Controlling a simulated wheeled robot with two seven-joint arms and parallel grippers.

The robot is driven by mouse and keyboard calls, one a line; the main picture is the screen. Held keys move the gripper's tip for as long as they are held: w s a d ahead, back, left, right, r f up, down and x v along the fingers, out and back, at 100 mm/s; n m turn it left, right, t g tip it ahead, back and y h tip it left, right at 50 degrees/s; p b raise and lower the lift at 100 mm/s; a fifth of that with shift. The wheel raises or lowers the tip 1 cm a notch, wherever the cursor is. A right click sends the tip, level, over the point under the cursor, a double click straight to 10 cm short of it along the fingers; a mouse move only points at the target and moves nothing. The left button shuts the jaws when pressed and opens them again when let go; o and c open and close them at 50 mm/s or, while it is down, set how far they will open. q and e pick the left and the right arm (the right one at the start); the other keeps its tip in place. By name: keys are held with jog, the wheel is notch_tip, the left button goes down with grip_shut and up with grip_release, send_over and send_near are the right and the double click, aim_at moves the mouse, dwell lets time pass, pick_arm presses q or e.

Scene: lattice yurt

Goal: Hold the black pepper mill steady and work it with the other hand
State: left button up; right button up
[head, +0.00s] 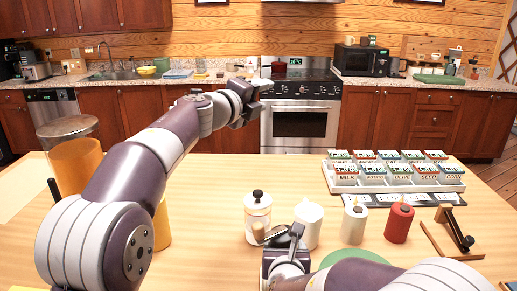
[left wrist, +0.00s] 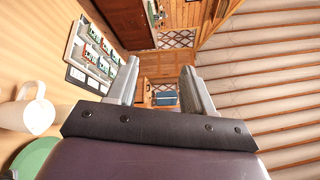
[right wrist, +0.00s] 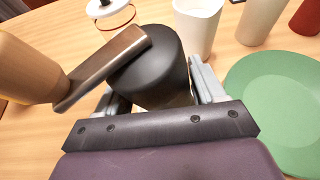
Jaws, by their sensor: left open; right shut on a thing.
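The black pepper mill (right wrist: 150,72) is upright between the fingers of my right gripper (right wrist: 150,98), which is shut on its body. A flat metal crank (right wrist: 105,68) runs across its top to a pale wooden knob (right wrist: 28,68) at the left. In the head view my right gripper (head: 288,240) hides most of the mill; the crank (head: 276,236) and knob (head: 258,231) show. My left gripper (head: 260,88) is raised well above and beyond the mill, open and empty. Its two spread fingers also show in the left wrist view (left wrist: 160,92).
A green plate (right wrist: 275,105) lies to the right. A labelled rack (head: 452,184) and an orange canister (head: 76,168) stand farther out.

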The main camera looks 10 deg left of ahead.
pick_arm(q)
jog(key=s+d+r+m, duration=0.2)
jog(key=s+r, duration=0.1)
jog(key=n+g+y, duration=0.5)
jog(key=n+g, duration=0.7)
jog(key=n, duration=1.1)
send_near(257, 225)
jog(key=shift+h, duration=0.3)
jog(key=x, duration=1)
jog(key=shift+a+f, duration=0.15)
jog(key=shift+f, duration=0.15)
grip_shut()
